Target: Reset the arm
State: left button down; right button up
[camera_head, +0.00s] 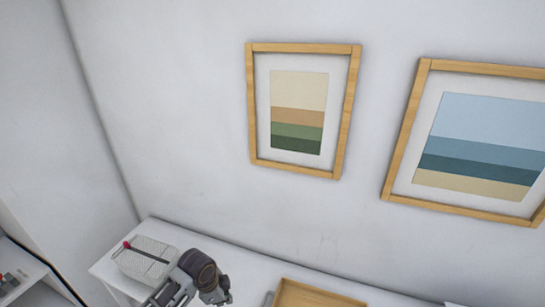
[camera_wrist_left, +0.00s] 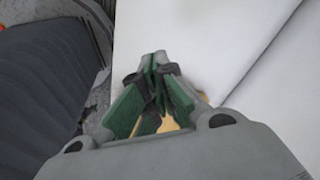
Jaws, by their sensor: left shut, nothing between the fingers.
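My left gripper (camera_wrist_left: 154,75) shows in the left wrist view with its green-padded fingers closed together and nothing between them. A white surface lies beyond the fingertips. In the head view, part of my left arm (camera_head: 190,278) shows at the bottom, over the white table (camera_head: 245,262). Its fingertips are not clear there. My right gripper is not in view.
A pale box (camera_head: 147,259) with a dark strap and a red knob stands on the table's left end. A wooden tray (camera_head: 310,294) lies to the right of my arm. Two framed pictures (camera_head: 300,110) (camera_head: 480,140) hang on the wall behind. A shelf (camera_head: 20,262) is at lower left.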

pick_arm(q)
jog(key=s+a+r+n+t+y, duration=0.1)
jog(key=s+a+r+n, duration=0.2)
jog(key=s+n, duration=0.4)
jog(key=s+a+r+n+t+y, duration=0.1)
jog(key=s+a+r+n, duration=0.25)
jog(key=s+n, duration=0.35)
jog(key=s+f+g, duration=0.1)
jog(key=s+f, duration=0.2)
jog(key=f, duration=3.1)
jog(key=s+a+f, duration=0.2)
jog(key=s+f, duration=0.7)
jog(key=s, duration=0.2)
jog(key=s+a+f+g, duration=0.1)
jog(key=s+a+f, duration=0.1)
jog(key=s+f, duration=0.8)
jog(key=shift+s+m+g, duration=0.3)
jog(key=shift+s+m, duration=0.1)
jog(key=shift+s, duration=0.25)
